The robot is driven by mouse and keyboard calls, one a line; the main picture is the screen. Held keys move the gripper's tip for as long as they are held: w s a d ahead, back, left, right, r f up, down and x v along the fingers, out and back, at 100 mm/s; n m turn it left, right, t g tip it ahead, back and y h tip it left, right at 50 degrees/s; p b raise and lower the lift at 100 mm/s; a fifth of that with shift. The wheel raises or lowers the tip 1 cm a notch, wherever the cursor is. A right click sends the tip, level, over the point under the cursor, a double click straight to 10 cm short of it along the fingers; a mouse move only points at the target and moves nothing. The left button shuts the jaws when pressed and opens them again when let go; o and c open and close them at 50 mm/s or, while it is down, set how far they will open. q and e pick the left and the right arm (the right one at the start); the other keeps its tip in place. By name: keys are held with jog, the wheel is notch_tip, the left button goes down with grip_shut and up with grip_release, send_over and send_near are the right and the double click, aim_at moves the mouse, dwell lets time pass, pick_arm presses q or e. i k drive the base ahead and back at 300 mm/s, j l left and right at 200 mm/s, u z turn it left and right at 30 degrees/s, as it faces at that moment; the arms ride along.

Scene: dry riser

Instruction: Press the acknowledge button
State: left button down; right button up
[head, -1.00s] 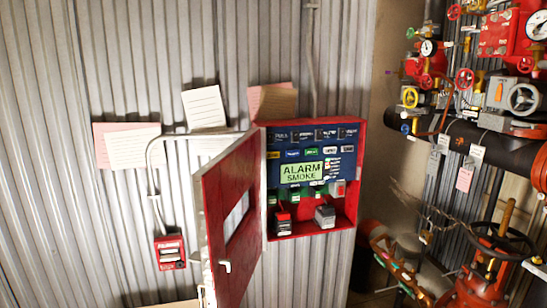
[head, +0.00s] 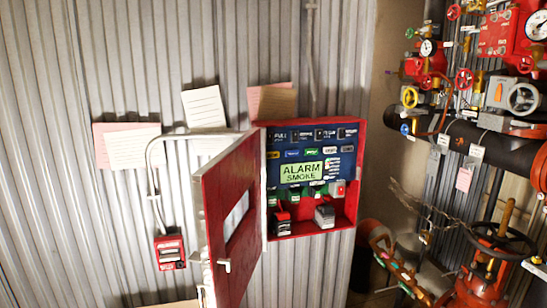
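A red alarm panel box (head: 362,170) hangs on the corrugated wall with its red door (head: 229,205) swung open to the left. Inside is a blue panel face (head: 345,153) with a green display (head: 302,171) reading "ALARM SMOKE". A row of small coloured buttons (head: 312,152) sits above the display. Green parts (head: 308,193) and two dark and grey blocks (head: 324,216) sit below it. The button labels are too small to read, so I cannot tell which is acknowledge. Neither of my grippers shows in the head view.
A red call point (head: 170,252) is on the wall left of the door, fed by a grey conduit (head: 152,165). Paper notes (head: 204,106) are pinned above. Red pipework, valves and a handwheel (head: 500,241) crowd the right side. The space before the panel's opening looks clear.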

aim_at(270, 155)
jog(key=i+l, duration=0.25)
jog(key=l, duration=0.15)
jog(key=i+l, duration=0.2)
jog(key=l, duration=0.2)
jog(key=i+l, duration=0.25)
jog(key=l, duration=0.15)
jog(key=i+l, duration=0.45)
jog(key=l, duration=0.3)
